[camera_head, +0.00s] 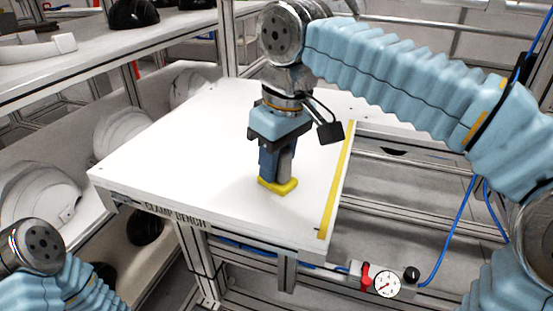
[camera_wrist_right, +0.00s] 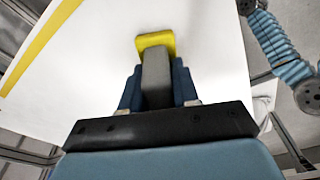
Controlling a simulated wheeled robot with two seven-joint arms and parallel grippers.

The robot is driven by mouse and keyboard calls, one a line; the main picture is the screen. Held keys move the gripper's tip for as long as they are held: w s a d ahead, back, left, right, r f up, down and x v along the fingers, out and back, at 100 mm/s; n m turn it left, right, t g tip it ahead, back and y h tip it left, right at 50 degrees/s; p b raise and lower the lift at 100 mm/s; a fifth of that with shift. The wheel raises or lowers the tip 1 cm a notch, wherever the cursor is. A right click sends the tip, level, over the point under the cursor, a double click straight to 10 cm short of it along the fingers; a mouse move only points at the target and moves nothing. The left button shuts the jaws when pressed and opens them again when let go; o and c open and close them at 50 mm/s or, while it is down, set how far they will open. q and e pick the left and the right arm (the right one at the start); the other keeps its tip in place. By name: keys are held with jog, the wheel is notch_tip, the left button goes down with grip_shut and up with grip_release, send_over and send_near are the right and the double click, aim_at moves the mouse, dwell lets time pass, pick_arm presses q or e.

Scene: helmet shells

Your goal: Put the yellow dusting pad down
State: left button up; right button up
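The yellow dusting pad (camera_head: 278,187) is at the lower end of my right gripper (camera_head: 275,168), over the front right part of the white clamp bench (camera_head: 165,165). In the right wrist view the pad (camera_wrist_right: 156,41) shows beyond a grey handle (camera_wrist_right: 156,80), which sits between the blue fingers of the right gripper (camera_wrist_right: 157,88). The gripper is shut on this handle. The pad is at or very near the bench top; I cannot tell whether it touches. My left arm shows at the lower left, but its gripper is out of view.
A yellow strip (camera_head: 336,180) runs along the bench's right edge. The bench top left of the pad is clear. White helmet shells (camera_head: 38,192) fill shelves at the left. A pressure gauge (camera_head: 387,284) and blue hose (camera_head: 449,235) are at the lower right.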

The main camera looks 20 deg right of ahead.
jog(key=o, duration=0.4)
jog(key=r+p, duration=0.1)
jog(key=r, duration=0.3)
jog(key=s+r+p, duration=0.1)
jog(key=r, duration=0.2)
jog(key=d+r+p, duration=0.1)
jog(key=r, duration=0.3)
jog(key=shift+s+r+p, duration=0.2)
jog(key=shift+r+p, duration=0.1)
jog(key=shift+p, duration=0.05)
jog(key=shift+r, duration=0.35)
jog(key=shift+s+f, duration=0.1)
